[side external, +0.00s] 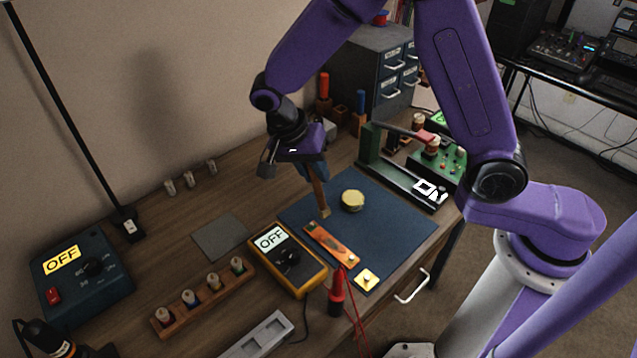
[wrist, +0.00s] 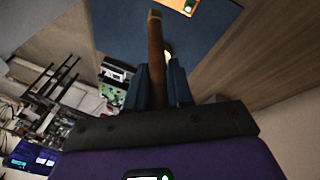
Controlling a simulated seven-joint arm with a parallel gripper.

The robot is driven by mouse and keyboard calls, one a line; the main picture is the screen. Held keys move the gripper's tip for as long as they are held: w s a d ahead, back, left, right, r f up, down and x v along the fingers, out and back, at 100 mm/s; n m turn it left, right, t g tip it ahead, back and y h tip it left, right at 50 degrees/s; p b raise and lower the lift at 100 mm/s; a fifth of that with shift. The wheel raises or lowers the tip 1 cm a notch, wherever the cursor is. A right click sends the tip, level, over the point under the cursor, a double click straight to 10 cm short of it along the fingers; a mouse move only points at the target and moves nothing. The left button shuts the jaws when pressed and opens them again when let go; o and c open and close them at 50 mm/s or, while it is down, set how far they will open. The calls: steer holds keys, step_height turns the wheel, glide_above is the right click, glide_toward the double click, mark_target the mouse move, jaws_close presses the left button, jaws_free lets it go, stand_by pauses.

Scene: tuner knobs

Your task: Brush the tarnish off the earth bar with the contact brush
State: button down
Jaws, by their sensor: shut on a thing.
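The earth bar (side external: 331,244) is a flat copper-orange strip with dull patches and light fittings, lying on the blue mat (side external: 400,215) near its front left edge. My gripper (side external: 314,172) is shut on the contact brush (side external: 321,197), a brown stick with a pale tip. The brush points down, and its tip is close to the far left end of the bar; I cannot tell whether they touch. In the wrist view, the brush (wrist: 156,55) extends from between the blue fingers (wrist: 160,88). An orange piece, probably the bar, is cut off at the top edge.
A yellow meter (side external: 288,260) reading OFF stands left of the bar. A red probe (side external: 337,292) stands in front. The mat's right side is clear.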

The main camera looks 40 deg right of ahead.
steer(key=shift+f, duration=3.65)
steer(key=shift+s, duration=3)
steer(key=shift+w, duration=3.1)
steer(key=shift+s+r, duration=0.1)
steer(key=shift+r, duration=3.7)
steer(key=shift+f, duration=0.1)
